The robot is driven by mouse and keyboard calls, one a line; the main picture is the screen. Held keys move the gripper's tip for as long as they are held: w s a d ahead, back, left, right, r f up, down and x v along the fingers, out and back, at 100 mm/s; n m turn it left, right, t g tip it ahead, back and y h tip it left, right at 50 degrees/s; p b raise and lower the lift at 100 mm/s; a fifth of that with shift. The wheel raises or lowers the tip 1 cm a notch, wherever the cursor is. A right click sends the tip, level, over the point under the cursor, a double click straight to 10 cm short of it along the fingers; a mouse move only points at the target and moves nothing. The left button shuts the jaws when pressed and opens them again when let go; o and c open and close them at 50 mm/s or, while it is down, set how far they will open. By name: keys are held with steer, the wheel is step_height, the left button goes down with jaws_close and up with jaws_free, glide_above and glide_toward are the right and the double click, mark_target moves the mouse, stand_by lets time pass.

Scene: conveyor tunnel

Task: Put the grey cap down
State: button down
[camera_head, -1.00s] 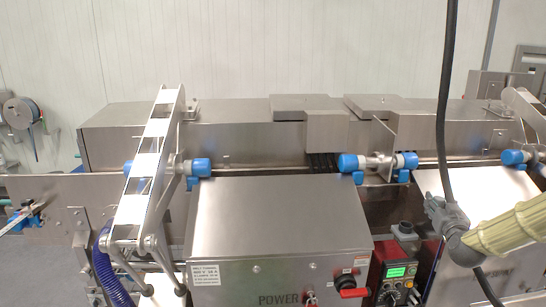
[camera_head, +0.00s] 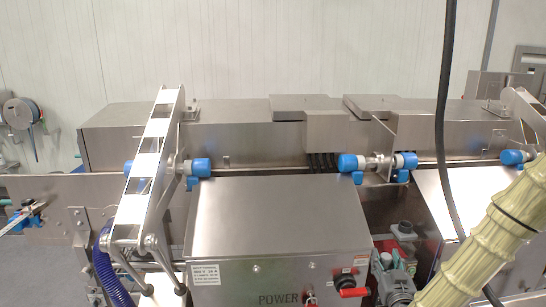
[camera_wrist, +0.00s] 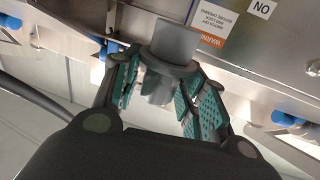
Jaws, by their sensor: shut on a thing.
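The grey cap (camera_wrist: 176,42) is a round grey piece with a wide flange, seen large in the wrist view. My gripper (camera_wrist: 162,72) is shut on it, with green pads on either side below the flange. The cap's lower part shows between the fingers.
A steel power cabinet (camera_head: 280,220) with a red switch handle (camera_head: 352,293) is just left of my gripper. A black cable (camera_head: 445,130) hangs in front. Blue-ended clamps (camera_head: 350,163) line the rail behind.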

steer(key=s+a+f+y, duration=0.1)
steer(key=s+a+f, duration=0.2)
steer(key=a+f, duration=0.2)
steer(key=s+a+f+n, duration=0.1)
steer(key=s+a+f, duration=0.3)
steer(key=a, duration=0.6)
steer(key=shift+s+f+y, duration=0.3)
steer(key=shift+f+y, duration=0.1)
steer(key=shift+f, duration=0.55)
steer(key=shift+a+f, duration=0.2)
steer(key=shift+d+r, duration=0.15)
steer(key=shift+d, duration=0.05)
steer(key=s+f+b, duration=0.3)
steer(key=f+b, duration=0.2)
steer(key=f, duration=0.3)
steer(key=s+f+b, duration=0.3)
steer(key=f+b, duration=0.2)
steer(key=f, duration=0.4)
steer(key=shift+f, duration=0.2)
steer(key=shift+s+d, duration=0.1)
steer(key=shift+s, duration=0.05)
